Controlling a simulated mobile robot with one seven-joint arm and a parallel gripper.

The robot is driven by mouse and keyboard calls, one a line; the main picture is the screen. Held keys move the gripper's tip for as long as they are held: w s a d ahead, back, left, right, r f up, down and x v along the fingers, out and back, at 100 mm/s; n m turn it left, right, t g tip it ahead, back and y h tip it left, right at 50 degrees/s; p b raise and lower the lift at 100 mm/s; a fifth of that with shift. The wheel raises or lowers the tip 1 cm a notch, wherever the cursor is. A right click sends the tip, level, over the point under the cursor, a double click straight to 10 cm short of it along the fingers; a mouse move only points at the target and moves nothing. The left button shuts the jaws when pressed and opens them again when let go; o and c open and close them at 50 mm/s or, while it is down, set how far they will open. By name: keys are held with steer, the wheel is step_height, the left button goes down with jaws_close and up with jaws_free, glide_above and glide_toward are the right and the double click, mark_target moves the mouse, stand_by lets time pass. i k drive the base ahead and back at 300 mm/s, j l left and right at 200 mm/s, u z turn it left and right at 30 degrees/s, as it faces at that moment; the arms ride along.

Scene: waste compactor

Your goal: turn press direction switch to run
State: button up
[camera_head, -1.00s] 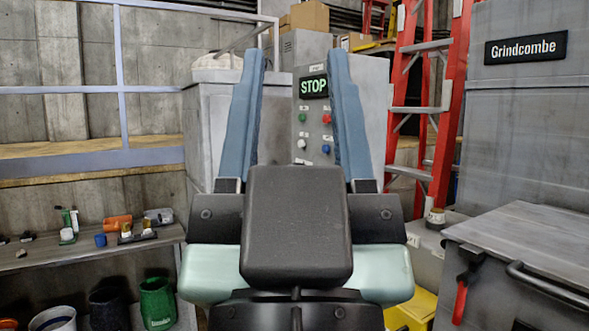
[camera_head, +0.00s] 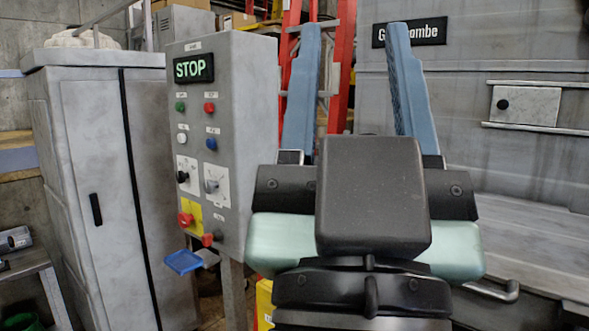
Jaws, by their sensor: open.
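The grey control panel (camera_head: 245,120) stands left of my gripper, with a lit green STOP display (camera_head: 194,69) near its top. Low on its face are two rotary switches on white plates, one with a black knob (camera_head: 182,177) and one with a grey knob (camera_head: 211,186). Their labels are too small to read, so I cannot tell which is the press direction switch or where either points. My gripper (camera_head: 354,30) is open and empty, its two blue fingers pointing up and well apart. It appears right of the panel, touching nothing visible.
Green, red, white and blue buttons sit above the switches. A red knob on a yellow plate (camera_head: 190,215) and a blue paddle (camera_head: 184,261) are lower. A grey cabinet (camera_head: 100,190) stands left; a red ladder (camera_head: 345,60) and the Grindcombe machine (camera_head: 480,120) are behind my gripper.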

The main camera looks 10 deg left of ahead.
mark_target(182, 177)
steer(key=i+j+z, duration=0.1)
steer(key=j, duration=0.3)
steer(key=i+j+z, duration=0.1)
steer(key=j, duration=0.35)
steer(key=i+j+z, duration=0.1)
steer(key=j, duration=0.3)
steer(key=i+j, duration=0.15)
steer(key=j, duration=0.3)
steer(key=i+j+z, duration=0.15)
steer(key=j, duration=0.3)
steer(key=i+j, duration=0.1)
steer(key=j, duration=0.5)
steer(key=i+j, duration=0.1)
steer(key=j, duration=0.5)
steer(key=i+j, duration=0.1)
steer(key=j, duration=0.5)
steer(key=i+j, duration=0.1)
steer(key=j, duration=0.5)
